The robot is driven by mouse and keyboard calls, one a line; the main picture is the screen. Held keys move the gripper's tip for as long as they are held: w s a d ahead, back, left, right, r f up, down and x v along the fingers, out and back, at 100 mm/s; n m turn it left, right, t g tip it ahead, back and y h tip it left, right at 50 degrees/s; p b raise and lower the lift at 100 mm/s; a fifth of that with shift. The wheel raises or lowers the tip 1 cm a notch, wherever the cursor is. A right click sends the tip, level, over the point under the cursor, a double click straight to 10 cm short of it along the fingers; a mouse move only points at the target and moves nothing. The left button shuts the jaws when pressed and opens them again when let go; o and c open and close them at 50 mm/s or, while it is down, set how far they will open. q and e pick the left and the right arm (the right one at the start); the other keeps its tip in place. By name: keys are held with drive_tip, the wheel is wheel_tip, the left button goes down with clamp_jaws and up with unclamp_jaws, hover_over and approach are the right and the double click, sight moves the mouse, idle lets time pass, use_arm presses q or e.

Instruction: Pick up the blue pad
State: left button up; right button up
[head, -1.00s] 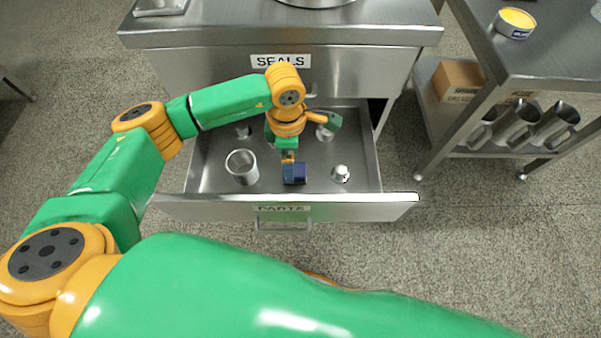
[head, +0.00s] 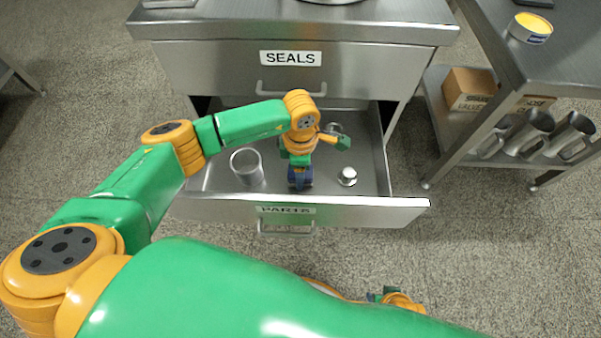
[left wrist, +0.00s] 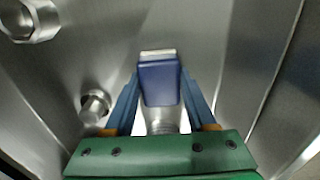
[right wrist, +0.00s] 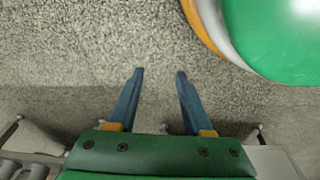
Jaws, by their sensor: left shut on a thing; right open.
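The blue pad (left wrist: 160,84) is a small dark blue block with a pale end, between the fingers of my left gripper (left wrist: 160,74) in the left wrist view. In the head view the left gripper (head: 300,172) reaches down into the open PARTS drawer (head: 345,212), and the pad (head: 300,184) shows at its tips, partly hidden. The left gripper is shut on the pad; I cannot tell whether the pad is clear of the drawer floor. My right gripper (right wrist: 158,72) is open and empty over the speckled floor.
The drawer also holds a metal cup (head: 247,167) left of the gripper and a small metal fitting (head: 347,176) to the right. The closed SEALS drawer (head: 225,70) is above. A side table with a carton (head: 468,88) and metal jugs (head: 527,133) stands right.

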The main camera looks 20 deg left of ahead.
use_arm(q)
clamp_jaws()
drive_tip(key=shift+r, duration=0.15)
wheel_tip(320, 180, up, 10)
drive_tip(key=p, duration=0.3)
use_arm(e)
drive_tip(key=s, duration=0.1)
drive_tip(key=s+d+f, duration=0.1)
drive_tip(key=s, duration=0.1)
drive_tip(key=shift+d+f, duration=0.25)
drive_tip(key=shift+d, duration=0.1)
